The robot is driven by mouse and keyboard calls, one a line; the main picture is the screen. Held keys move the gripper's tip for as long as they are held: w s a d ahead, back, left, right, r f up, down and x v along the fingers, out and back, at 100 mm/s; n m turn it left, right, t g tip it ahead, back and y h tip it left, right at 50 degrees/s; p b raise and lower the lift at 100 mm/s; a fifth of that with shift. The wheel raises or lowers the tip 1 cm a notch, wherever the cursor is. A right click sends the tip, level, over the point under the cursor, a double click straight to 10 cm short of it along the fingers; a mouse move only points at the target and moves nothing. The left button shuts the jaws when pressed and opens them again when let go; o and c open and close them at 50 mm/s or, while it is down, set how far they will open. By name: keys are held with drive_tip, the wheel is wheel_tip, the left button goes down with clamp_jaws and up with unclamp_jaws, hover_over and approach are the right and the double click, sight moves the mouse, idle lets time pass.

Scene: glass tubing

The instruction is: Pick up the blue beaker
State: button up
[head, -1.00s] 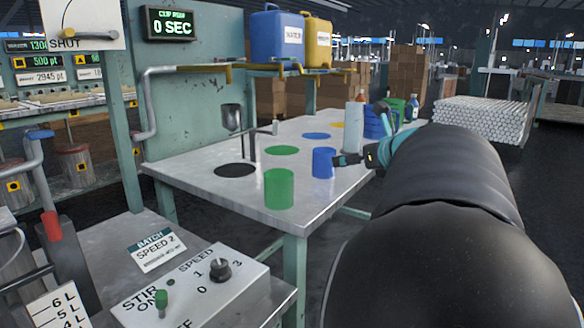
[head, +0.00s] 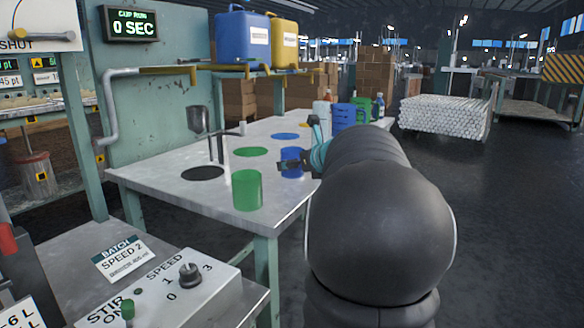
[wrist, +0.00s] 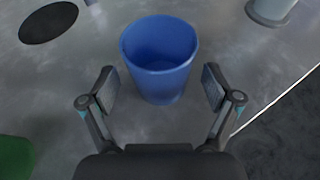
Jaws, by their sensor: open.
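The blue beaker (head: 291,155) stands upright on the metal table near its right edge. In the head view my gripper (head: 293,166) is in front of it and partly hides it. In the wrist view the beaker (wrist: 160,62) stands just ahead of my gripper (wrist: 158,88), lined up with the gap. The fingers are open, one on each side of the beaker's near part, with space between each finger and the wall. The beaker looks empty.
Flat black (head: 202,173), green (head: 251,152) and blue (head: 285,136) discs mark the tabletop. A funnel stand (head: 214,130) rises behind. Several containers (head: 345,114) stand at the far right end.

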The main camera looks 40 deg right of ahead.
drive_tip(key=shift+x, duration=0.85)
drive_tip(key=c, duration=1.2)
drive_tip(key=shift+r, duration=0.1)
drive_tip(key=shift+c, duration=0.2)
